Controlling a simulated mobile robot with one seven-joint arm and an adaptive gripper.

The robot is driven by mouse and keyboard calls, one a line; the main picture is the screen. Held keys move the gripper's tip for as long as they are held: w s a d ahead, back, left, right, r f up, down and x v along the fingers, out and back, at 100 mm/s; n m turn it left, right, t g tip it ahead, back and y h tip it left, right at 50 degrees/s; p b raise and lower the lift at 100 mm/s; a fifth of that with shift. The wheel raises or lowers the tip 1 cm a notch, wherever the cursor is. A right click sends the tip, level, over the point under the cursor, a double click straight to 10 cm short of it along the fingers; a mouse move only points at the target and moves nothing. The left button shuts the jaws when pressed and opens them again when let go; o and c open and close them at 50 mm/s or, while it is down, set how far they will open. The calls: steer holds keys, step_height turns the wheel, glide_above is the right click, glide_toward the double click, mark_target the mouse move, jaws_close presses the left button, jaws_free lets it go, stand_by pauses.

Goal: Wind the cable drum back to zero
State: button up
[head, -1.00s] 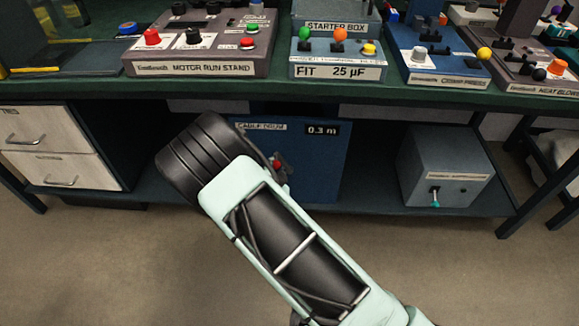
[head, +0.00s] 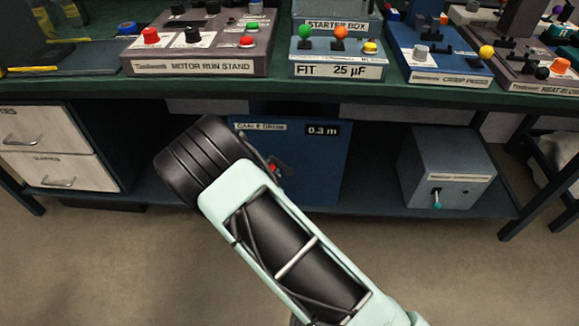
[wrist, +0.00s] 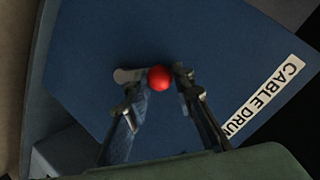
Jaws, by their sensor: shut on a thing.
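The cable drum (head: 320,165) is a blue box on the shelf under the bench in the head view. Its readout (head: 322,130) shows 0.3 m. In the wrist view its blue face (wrist: 200,45) fills most of the picture, with a "CABLE DRUM" label at the right. A crank with a red knob (wrist: 160,78) and a grey arm end (wrist: 126,75) stands on that face. My gripper (wrist: 160,85) is shut on the red knob, one finger on each side. In the head view my arm hides much of the drum's front and most of the crank.
A grey box with a small lever (head: 445,170) stands on the shelf to the right. White drawers (head: 50,145) are at the left. The green bench top (head: 250,92) above carries several stands, including the motor run stand (head: 200,45). The floor in front is clear.

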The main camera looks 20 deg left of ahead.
steer(key=shift+s+a+f+b, duration=0.1)
steer(key=shift+a+f+b, duration=0.15)
steer(key=shift+a, duration=0.2)
steer(key=shift+s+a+f+b, duration=0.1)
steer(key=shift+a+b, duration=0.2)
steer(key=shift+a, duration=0.1)
steer(key=shift+a+f, duration=0.1)
steer(key=shift+f, duration=0.05)
steer(key=shift+s+a+f+b, duration=0.2)
steer(key=shift+a+f+b, duration=0.1)
steer(key=shift+a+f, duration=0.2)
steer(key=shift+f, duration=0.15)
steer(key=shift+s+a+f, duration=0.1)
steer(key=shift+a+f, duration=0.2)
steer(key=shift+f, duration=0.5)
steer(key=shift+f, duration=0.65)
